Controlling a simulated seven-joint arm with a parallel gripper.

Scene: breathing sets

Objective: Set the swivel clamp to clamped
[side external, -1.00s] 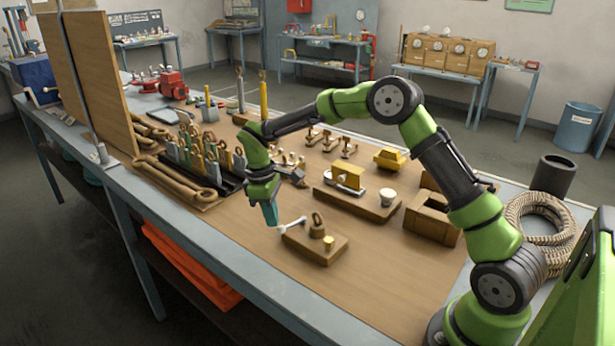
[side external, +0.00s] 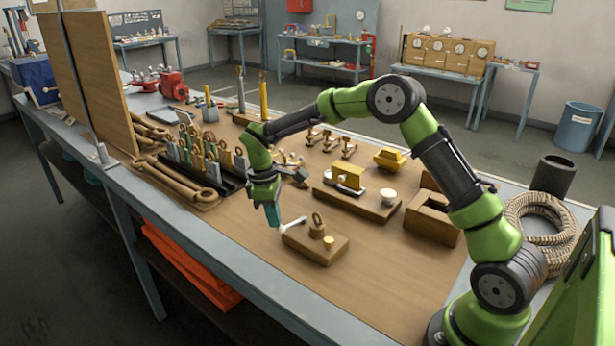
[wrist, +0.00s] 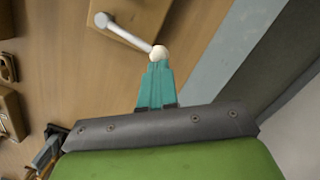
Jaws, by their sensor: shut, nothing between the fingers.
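The swivel clamp is a wooden block (side external: 315,249) near the front of the bench, with a brass eye post and a small brass stud on top. A pale lever arm (side external: 293,223) sticks out from its left end. In the wrist view the lever (wrist: 128,34) is a silver rod ending in a pale round knob (wrist: 159,53). My gripper (side external: 274,219) points down just left of the lever's outer end. In the wrist view its teal fingers (wrist: 156,75) are together, with tips right by the knob; I cannot tell whether they touch it. Nothing is between them.
A wooden base with a brass block and white knob (side external: 387,197) stands behind the clamp. A rack of upright tools (side external: 205,170) stands to the left. A wooden box (side external: 432,219) and a rope coil (side external: 540,230) are right. The bench front edge is close to my gripper.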

